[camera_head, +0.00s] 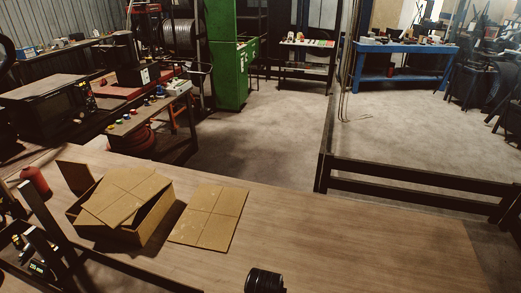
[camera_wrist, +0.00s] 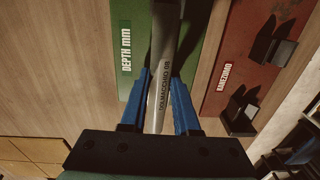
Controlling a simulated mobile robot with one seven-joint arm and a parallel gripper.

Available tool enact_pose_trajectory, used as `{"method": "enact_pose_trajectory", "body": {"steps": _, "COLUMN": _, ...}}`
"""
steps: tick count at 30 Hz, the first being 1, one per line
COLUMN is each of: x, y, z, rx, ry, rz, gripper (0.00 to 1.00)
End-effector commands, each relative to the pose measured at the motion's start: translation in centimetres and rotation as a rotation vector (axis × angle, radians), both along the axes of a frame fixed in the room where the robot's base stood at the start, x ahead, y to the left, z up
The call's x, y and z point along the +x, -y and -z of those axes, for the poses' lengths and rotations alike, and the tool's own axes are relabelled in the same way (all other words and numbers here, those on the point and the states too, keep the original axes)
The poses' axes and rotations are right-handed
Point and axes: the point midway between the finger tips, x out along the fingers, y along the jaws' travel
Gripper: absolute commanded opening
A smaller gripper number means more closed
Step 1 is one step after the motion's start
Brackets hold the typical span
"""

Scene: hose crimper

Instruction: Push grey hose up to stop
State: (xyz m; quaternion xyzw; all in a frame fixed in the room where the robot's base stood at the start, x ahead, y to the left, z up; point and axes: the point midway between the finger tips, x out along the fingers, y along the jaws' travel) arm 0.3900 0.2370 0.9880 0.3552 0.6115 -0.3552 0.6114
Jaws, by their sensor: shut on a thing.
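In the wrist view, the grey hose (camera_wrist: 161,98) runs lengthwise between the two blue fingers of my gripper (camera_wrist: 160,88). My gripper is shut on it. Dark lettering runs along the hose. The hose continues up the picture past the fingertips, over a green panel (camera_wrist: 135,85) labelled "DEPTH mm", and leaves at the top edge. Its far end and the stop cannot be made out. The hose and the fingers do not show clearly in the head view.
A red panel (camera_wrist: 240,45) with black brackets (camera_wrist: 238,118) lies right of the hose. In the head view, an open cardboard box (camera_head: 152,222) and a flat cardboard sheet (camera_head: 208,215) lie on the wooden table (camera_head: 340,240). The table's right part is mostly clear.

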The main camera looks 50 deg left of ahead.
Motion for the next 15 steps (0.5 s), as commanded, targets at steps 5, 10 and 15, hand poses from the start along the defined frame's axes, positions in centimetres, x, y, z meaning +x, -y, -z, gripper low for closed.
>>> {"method": "enact_pose_trajectory", "body": {"steps": 5, "x": 0.3, "y": 0.5, "z": 0.0, "rx": 0.0, "ry": 0.0, "rz": 0.002, "gripper": 0.0}}
{"method": "enact_pose_trajectory", "body": {"steps": 10, "x": 0.5, "y": 0.8, "z": 0.0, "rx": 0.0, "ry": 0.0, "rz": 0.002, "gripper": 0.0}}
{"method": "enact_pose_trajectory", "body": {"steps": 15, "x": 0.7, "y": 1.2, "z": 0.0, "rx": 0.0, "ry": 0.0, "rz": 0.001, "gripper": 0.0}}
